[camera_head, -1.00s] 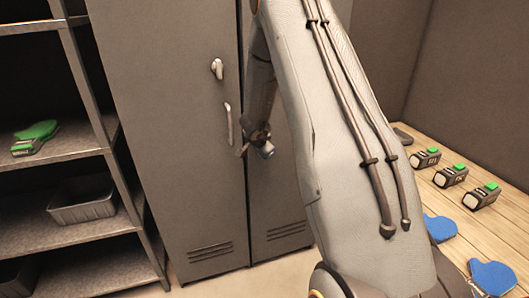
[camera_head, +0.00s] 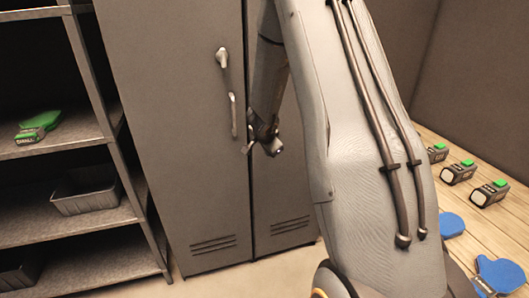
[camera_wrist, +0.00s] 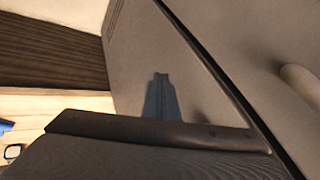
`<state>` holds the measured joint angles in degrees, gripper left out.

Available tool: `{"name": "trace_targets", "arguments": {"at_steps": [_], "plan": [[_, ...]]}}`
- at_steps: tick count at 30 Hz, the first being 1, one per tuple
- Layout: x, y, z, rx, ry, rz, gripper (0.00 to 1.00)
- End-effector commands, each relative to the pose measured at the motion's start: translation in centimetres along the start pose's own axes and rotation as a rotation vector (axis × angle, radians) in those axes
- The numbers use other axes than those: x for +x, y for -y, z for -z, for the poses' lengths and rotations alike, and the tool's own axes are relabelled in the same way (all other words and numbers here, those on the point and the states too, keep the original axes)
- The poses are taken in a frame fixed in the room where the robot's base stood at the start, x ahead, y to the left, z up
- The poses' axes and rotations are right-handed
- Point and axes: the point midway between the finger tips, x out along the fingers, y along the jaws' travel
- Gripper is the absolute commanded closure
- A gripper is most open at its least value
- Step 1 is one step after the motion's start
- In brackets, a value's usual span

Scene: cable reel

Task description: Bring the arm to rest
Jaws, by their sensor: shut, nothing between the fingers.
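My arm hangs across the middle of the head view, its thick grey link in front and the forearm behind it. My gripper (camera_head: 268,143) is at the forearm's lower end, small and dark, shut with nothing in it. It shows in front of the grey locker (camera_head: 175,130), just right of the long door handle (camera_head: 233,115). I cannot tell from this view how far it is from the door. The wrist view shows the locker front (camera_wrist: 145,50) close by, with a dark shadow on it. A dark part of my own arm fills the bottom of that view.
Left, a metal shelf (camera_head: 70,228) holds a grey bin (camera_head: 85,198) and a green-topped item (camera_head: 40,125). Right, a wooden bench (camera_head: 475,235) carries several dark blocks with green tops (camera_head: 458,172) and blue pieces (camera_head: 498,272). Some floor shows below the locker.

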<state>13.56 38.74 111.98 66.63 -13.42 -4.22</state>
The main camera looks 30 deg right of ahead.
Motion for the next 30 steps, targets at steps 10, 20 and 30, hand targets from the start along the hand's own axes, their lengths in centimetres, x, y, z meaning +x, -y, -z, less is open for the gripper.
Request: {"name": "trace_targets", "arguments": {"at_steps": [10, 20, 30], "plan": [[-7.7, 1.3, -0.8, -0.004, 0.0, 0.006, 1.0], [-9.5, 1.3, -1.0, -0.002, 0.0, 0.004, 1.0], [-14.7, 1.9, -6.6, -0.283, 0.157, 0.109, 1.0]]}}
